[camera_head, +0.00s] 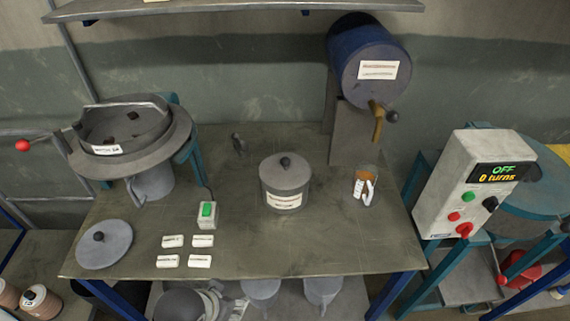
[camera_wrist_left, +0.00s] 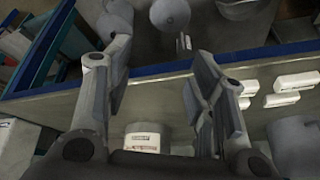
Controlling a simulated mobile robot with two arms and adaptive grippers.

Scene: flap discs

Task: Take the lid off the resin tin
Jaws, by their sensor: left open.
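The resin tin (camera_head: 284,200) looks to be the grey round pot with a pale label at the middle of the table; the label is too small to read. Its grey lid (camera_head: 286,172) with a dark knob sits on top. In the left wrist view the tin (camera_wrist_left: 145,138) shows at the bottom between my fingers, partly cut off by the gripper body. My left gripper (camera_wrist_left: 160,72) is open with nothing between its fingers. I cannot make it out in the head view. My right gripper is in neither view.
A loose grey disc with a knob (camera_head: 104,244), several white labels (camera_head: 172,241) and a green switch (camera_head: 207,213) lie left of the tin. A cup with white items (camera_head: 364,185) stands right. A blue drum (camera_head: 368,62) overhangs the back. The table's front middle is clear.

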